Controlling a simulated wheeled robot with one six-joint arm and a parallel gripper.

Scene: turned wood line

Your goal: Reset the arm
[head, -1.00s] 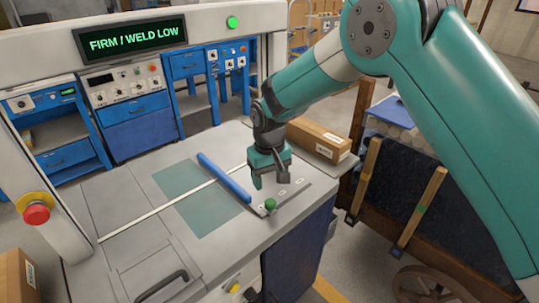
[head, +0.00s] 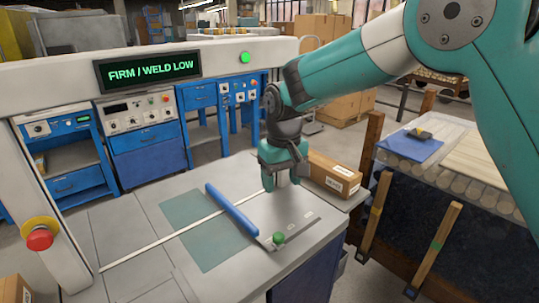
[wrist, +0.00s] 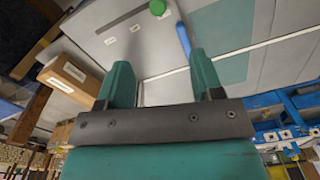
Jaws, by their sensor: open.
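My arm is teal and reaches in from the right in the head view. My gripper (head: 283,182) hangs above the right part of the grey machine table (head: 135,232), fingers pointing down. In the wrist view its two teal fingers (wrist: 163,85) stand well apart with nothing between them. A blue bar (head: 231,210) lies across the table to the left of the gripper. A green knob (head: 278,238) sits at the table's front right, below the gripper, apart from it. The knob also shows in the wrist view (wrist: 157,7).
A cardboard box (head: 333,173) stands just right of the gripper. A lit display (head: 147,68) reads "FIRM / WELD LOW", with a green lamp (head: 245,57) beside it. A red button (head: 39,238) is at left. A crate with a blue sheet (head: 410,145) stands at right.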

